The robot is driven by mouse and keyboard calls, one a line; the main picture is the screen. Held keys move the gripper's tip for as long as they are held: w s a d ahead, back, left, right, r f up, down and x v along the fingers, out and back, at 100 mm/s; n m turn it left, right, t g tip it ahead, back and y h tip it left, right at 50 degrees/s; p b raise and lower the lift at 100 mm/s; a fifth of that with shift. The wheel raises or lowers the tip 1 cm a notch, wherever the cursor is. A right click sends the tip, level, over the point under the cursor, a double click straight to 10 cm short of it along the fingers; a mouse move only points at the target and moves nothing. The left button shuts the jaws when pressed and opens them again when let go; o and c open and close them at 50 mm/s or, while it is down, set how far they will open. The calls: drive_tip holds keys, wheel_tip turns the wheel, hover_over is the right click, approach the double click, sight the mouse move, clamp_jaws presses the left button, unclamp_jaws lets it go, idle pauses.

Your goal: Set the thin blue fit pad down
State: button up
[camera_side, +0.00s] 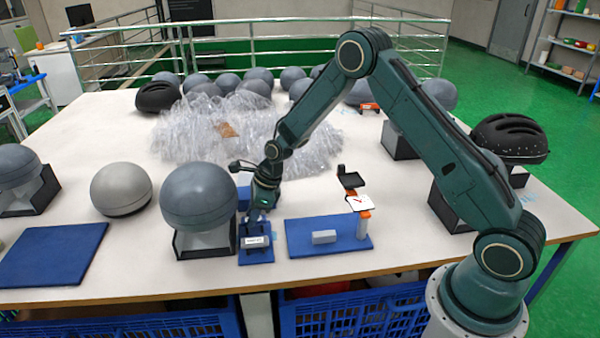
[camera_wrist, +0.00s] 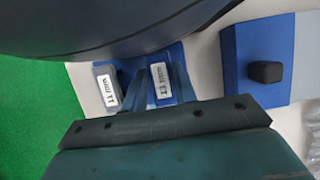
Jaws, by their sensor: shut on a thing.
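My gripper (camera_side: 259,208) points down just right of the large grey head form, above the small blue holder (camera_side: 257,257) near the table's front edge. In the wrist view its two fingers (camera_wrist: 160,88) are shut on the blue fit pad (camera_wrist: 161,94), which carries a pale label. A second labelled pad (camera_wrist: 105,90), grey, lies in the holder beside it; it also shows in the side view (camera_side: 255,241). I cannot tell whether the held pad touches the holder.
The grey head form (camera_side: 199,195) on its black-sided stand is close to my gripper. A blue board (camera_side: 300,248) with a grey block (camera_side: 324,237) lies to the right. A blue mat (camera_side: 50,254) lies at the left. Clear wrap (camera_side: 225,130) and more head forms fill the back.

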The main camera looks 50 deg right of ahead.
drive_tip(key=shift+f, duration=0.1)
drive_tip(key=o, duration=1)
drive_tip(key=shift+o, duration=0.2)
drive_tip(key=shift+r, duration=0.2)
drive_tip(key=v, duration=1.2)
drive_tip(key=shift+f, duration=0.1)
